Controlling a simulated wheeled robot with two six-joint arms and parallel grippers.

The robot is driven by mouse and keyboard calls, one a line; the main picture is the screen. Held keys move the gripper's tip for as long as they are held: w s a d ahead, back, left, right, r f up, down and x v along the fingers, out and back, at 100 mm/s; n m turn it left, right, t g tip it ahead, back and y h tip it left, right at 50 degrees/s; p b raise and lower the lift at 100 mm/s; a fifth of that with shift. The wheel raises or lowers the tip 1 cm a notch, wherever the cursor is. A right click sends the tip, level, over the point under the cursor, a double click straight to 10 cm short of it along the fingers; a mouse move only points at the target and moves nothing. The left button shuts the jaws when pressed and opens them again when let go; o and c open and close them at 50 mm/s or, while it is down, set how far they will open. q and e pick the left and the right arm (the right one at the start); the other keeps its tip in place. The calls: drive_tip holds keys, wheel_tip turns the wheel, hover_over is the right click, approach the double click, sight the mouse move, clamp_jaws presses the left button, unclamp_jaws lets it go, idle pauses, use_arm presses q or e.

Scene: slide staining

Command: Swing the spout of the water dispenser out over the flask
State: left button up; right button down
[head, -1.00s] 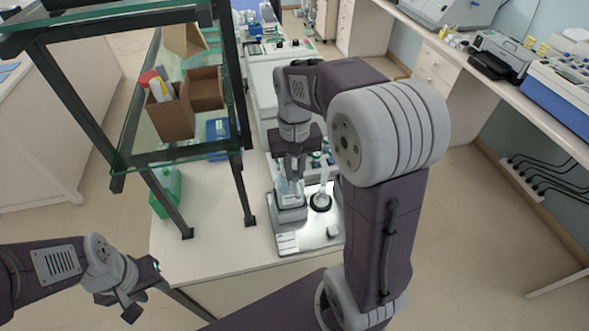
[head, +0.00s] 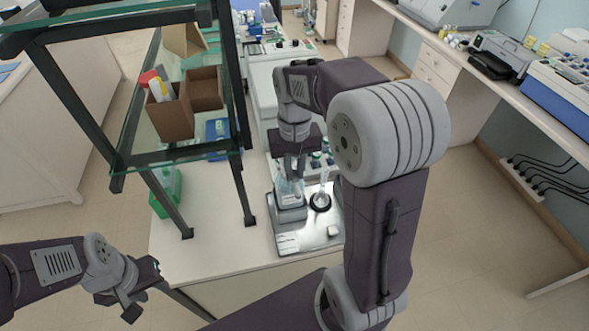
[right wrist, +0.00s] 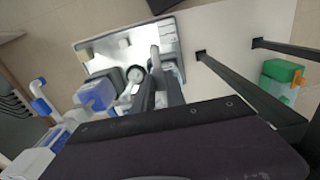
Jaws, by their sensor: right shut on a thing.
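The water dispenser (head: 290,213) has a grey base and a clear upper part, and stands on the steel tray (head: 310,240). A small clear flask (head: 321,199) stands just right of it in a dark ring; its pale round form also shows in the right wrist view (right wrist: 132,76). My right gripper (head: 294,172) points down over the dispenser and is shut on its spout, which the fingers mostly hide. The fingers also show in the right wrist view (right wrist: 157,70). I cannot tell how far the spout is turned. My left gripper (head: 146,289) is open and empty, left of the bench.
A dark-framed glass shelf with cardboard boxes (head: 172,115) stands left of the tray, its legs on the bench. A green container (head: 168,190) sits behind a leg. Blue-and-white bottles (right wrist: 97,94) stand near the tray. The bench front-left of the tray (head: 215,250) is clear.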

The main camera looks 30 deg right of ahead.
drive_tip(key=shift+d, duration=0.15)
idle(0.4)
drive_tip(key=w+d+n+p, duration=0.5)
drive_tip(key=d+n+p, duration=0.3)
drive_tip(key=n, duration=1)
drive_tip(key=shift+w+d+p, duration=0.15)
drive_tip(key=shift+d+p, duration=0.1)
drive_tip(key=shift+p, duration=0.2)
drive_tip(key=c, duration=1.4)
unclamp_jaws()
drive_tip(key=shift+o, duration=0.2)
